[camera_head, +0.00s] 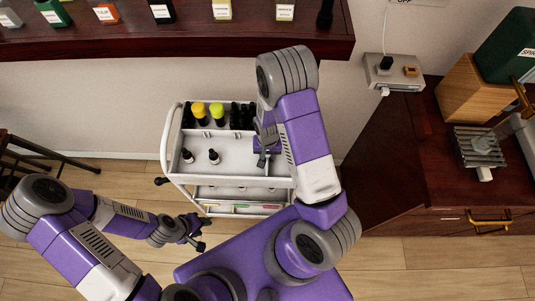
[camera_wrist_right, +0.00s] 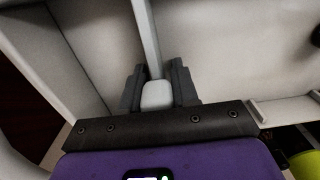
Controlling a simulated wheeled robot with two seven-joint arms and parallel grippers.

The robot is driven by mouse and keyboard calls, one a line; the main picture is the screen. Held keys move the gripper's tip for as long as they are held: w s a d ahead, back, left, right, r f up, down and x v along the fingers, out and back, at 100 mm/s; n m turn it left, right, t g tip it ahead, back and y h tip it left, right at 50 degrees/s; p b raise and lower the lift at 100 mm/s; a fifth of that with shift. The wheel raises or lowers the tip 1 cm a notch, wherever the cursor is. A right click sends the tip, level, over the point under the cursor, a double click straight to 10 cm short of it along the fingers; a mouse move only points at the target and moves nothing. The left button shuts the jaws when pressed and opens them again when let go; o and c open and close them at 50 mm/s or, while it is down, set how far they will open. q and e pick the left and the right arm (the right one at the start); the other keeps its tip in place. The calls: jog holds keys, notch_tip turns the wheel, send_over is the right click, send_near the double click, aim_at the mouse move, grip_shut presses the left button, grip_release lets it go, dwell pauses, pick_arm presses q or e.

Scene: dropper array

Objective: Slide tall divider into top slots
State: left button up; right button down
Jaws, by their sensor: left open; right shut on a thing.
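In the right wrist view a pale grey-white divider (camera_wrist_right: 146,38) shows as a thin upright strip with a rounded white end. My right gripper (camera_wrist_right: 157,92) is shut on that end, with one dark finger on each side. In the head view my right gripper (camera_head: 263,157) is over the right part of the white cart's (camera_head: 228,179) top tray. My right arm hides most of the divider and the tray's right end there. The slots cannot be made out. My left gripper (camera_head: 195,235) is open and empty, left of the cart's front and low down.
Yellow-topped bottles (camera_head: 198,110) and several black bottles stand along the tray's back. Two small dark dropper bottles (camera_head: 214,156) stand at its left. A dark wooden shelf (camera_head: 170,40) runs behind, and a wooden counter (camera_head: 440,180) stands right.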

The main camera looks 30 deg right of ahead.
jog(key=shift+f, duration=0.2)
jog(key=c, duration=0.8)
grip_release()
notch_tip(320, 180, up, 8)
jog(key=shift+f+p, duration=0.15)
jog(key=shift+p, duration=0.75)
